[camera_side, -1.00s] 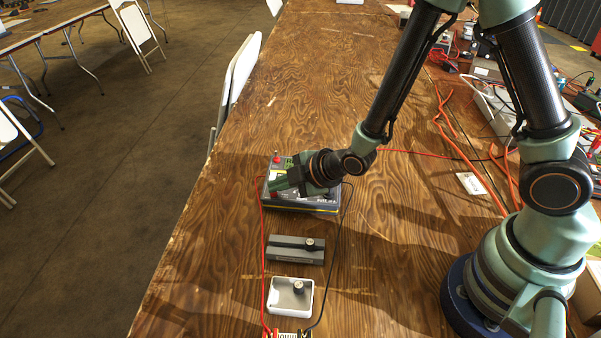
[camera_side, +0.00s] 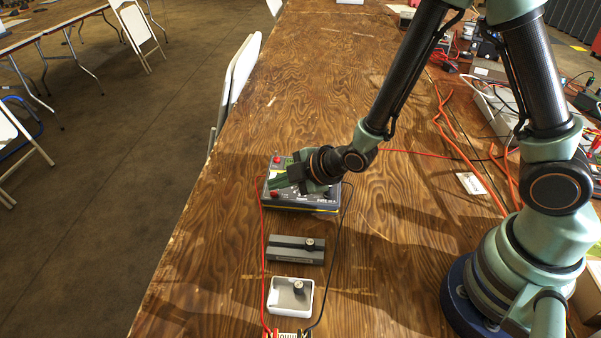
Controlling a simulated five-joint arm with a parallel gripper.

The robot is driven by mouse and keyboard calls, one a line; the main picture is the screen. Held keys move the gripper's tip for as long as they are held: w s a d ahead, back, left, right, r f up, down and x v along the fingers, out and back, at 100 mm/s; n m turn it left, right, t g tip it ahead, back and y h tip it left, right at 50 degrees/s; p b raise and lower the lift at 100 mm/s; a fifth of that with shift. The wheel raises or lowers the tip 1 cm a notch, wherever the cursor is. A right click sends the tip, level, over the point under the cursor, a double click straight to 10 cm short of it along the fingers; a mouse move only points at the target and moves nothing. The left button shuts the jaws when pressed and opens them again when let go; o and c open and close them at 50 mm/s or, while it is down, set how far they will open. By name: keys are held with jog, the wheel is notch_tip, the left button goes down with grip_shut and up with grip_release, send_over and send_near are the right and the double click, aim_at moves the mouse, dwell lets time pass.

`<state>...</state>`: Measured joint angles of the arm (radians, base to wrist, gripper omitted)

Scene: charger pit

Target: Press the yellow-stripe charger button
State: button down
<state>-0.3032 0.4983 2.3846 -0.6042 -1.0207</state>
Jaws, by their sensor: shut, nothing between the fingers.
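The charger (camera_side: 310,205) is a grey box with a yellow stripe along its lower edge, lying on the wooden table. A red button or knob (camera_side: 277,158) stands at its far left corner, and another red part (camera_side: 275,194) shows near its front left. My gripper (camera_side: 276,187) is shut and empty. It reaches in from the right, over the left part of the charger's top. Its tips are near the front-left red part; I cannot tell whether they touch it. My wrist hides part of the charger's top.
Cluttered equipment lies right. The table (camera_side: 215,240) is clear to the left.

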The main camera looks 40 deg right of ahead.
aim_at(280, 201)
jog(key=shift+r, duration=0.25)
jog(key=r, duration=0.4)
jog(key=shift+s+a+r, duration=0.35)
jog(key=shift+r, duration=0.05)
dwell(0.6)
jog(key=s+d+r+m+g+h, duration=0.2)
jog(key=s+d+r+m+g, duration=0.1)
jog(key=s+d+r+m, duration=1)
jog(key=shift+s+d+r+m+g+h, duration=0.25)
jog(key=shift+d+r+m+g+h, duration=0.25)
jog(key=shift+m, duration=0.6)
jog(key=shift+r, duration=0.15)
